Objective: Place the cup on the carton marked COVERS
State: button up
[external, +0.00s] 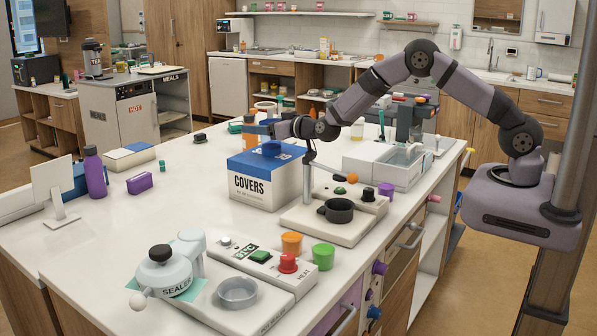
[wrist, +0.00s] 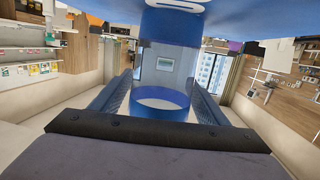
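The cup (wrist: 165,60) is clear with blue bands. In the wrist view it stands between my gripper's two fingers, which run close along its sides. In the external view the cup's blue lower part (external: 271,148) shows over the top of the carton marked COVERS (external: 263,186), a white box with a blue top. The carton's blue top (wrist: 235,18) fills the upper edge of the wrist view, against the cup's lower end. My gripper (external: 262,131) looks shut on the cup, just above the carton. Whether the cup's base touches the carton is hard to tell.
An orange bottle (external: 250,132) stands just behind my gripper. A heating station with a dark pot (external: 338,210) is right of the carton, and a white tray unit (external: 384,165) is behind it. Orange (external: 292,243) and green (external: 323,256) cups stand in front.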

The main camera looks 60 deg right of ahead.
dwell(0.3)
jog(key=shift+r, duration=0.15)
jog(key=b+v, duration=0.4)
jog(key=v, duration=0.8)
